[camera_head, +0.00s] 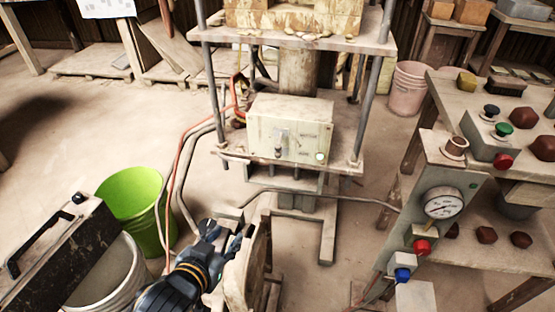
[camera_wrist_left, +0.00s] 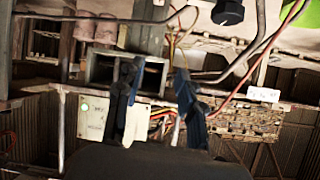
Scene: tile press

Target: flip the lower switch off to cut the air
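A cream control box (camera_head: 290,128) sits on the lower shelf of the press. Its front has a small lever switch (camera_head: 281,141) and a lit greenish lamp (camera_head: 320,157) at the lower right. I cannot tell whether the lever is on or off. My left gripper (camera_head: 232,230) is below and left of the box, apart from it. In the left wrist view the two dark fingers (camera_wrist_left: 155,88) stand apart with nothing clear held between them. A pale box with a green lamp (camera_wrist_left: 92,117) shows left of the fingers there. My right gripper is not in view.
A panel with a pressure gauge (camera_head: 443,203), a red button (camera_head: 422,247) and a blue button (camera_head: 403,275) stands at the right. A green bucket (camera_head: 133,195) and hoses (camera_head: 177,165) are on the left. Press posts (camera_head: 371,90) flank the box.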

